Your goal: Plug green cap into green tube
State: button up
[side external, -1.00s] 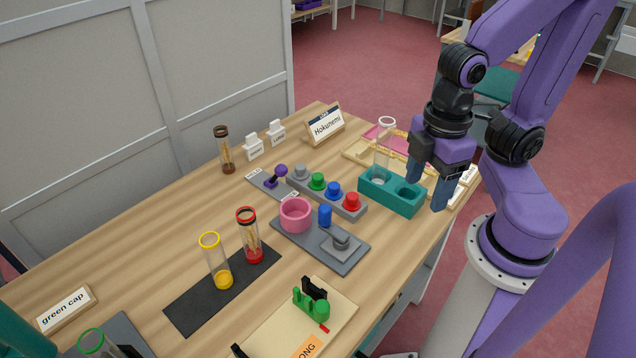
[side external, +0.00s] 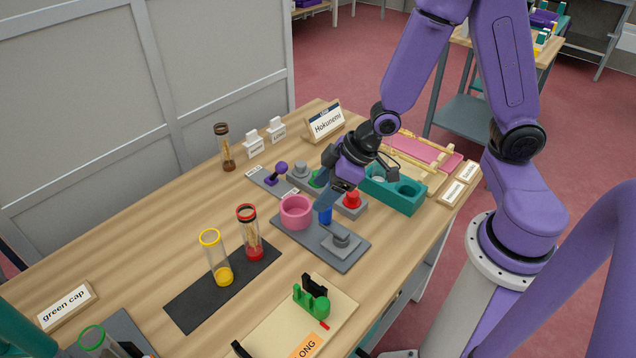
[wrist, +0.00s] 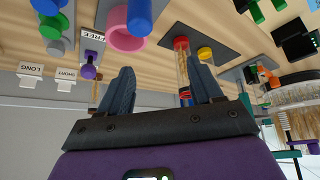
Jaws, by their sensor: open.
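The green cap (side external: 315,179) sits in the row of coloured caps on a grey rack, partly hidden by my gripper in the side view. In the wrist view a green cap (wrist: 50,25) shows between the blue and grey ones. The green tube (side external: 93,340) has a green rim and stands at the bottom left edge of the side view, mostly cut off. My gripper (side external: 332,193) is tilted over the rack and the pink ring. Its two fingers are apart with nothing between them in the wrist view (wrist: 160,70).
A pink ring (side external: 296,212) and blue peg (side external: 325,215) are close below my gripper. Yellow (side external: 216,260) and red (side external: 250,235) tubes stand on a black mat. A teal block (side external: 405,195) is to the right. The table's left-middle is clear.

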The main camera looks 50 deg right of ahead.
jog(key=w+d+f+m+t, duration=0.1)
jog(key=d+f+m+t, duration=0.1)
jog(key=d, duration=0.2)
jog(key=w+d+f+m+t, duration=0.1)
jog(key=w+d+f+t, duration=0.1)
jog(key=d, duration=0.3)
jog(key=w+d+f+m+t+h, duration=0.1)
jog(key=w+d+f+m+t, duration=0.1)
jog(key=d+f, duration=0.2)
jog(key=shift+w+d+m, duration=0.25)
jog(key=shift+d+m, duration=0.05)
jog(key=shift+d, duration=0.15)
jog(key=shift+d+t, duration=0.45)
jog(key=shift+t, duration=0.05)
jog(key=shift+x, duration=3.65)
jog(key=shift+d, duration=0.1)
jog(key=shift+c, duration=0.3)
jog(key=c, duration=1.1)
jog(key=shift+c, duration=0.2)
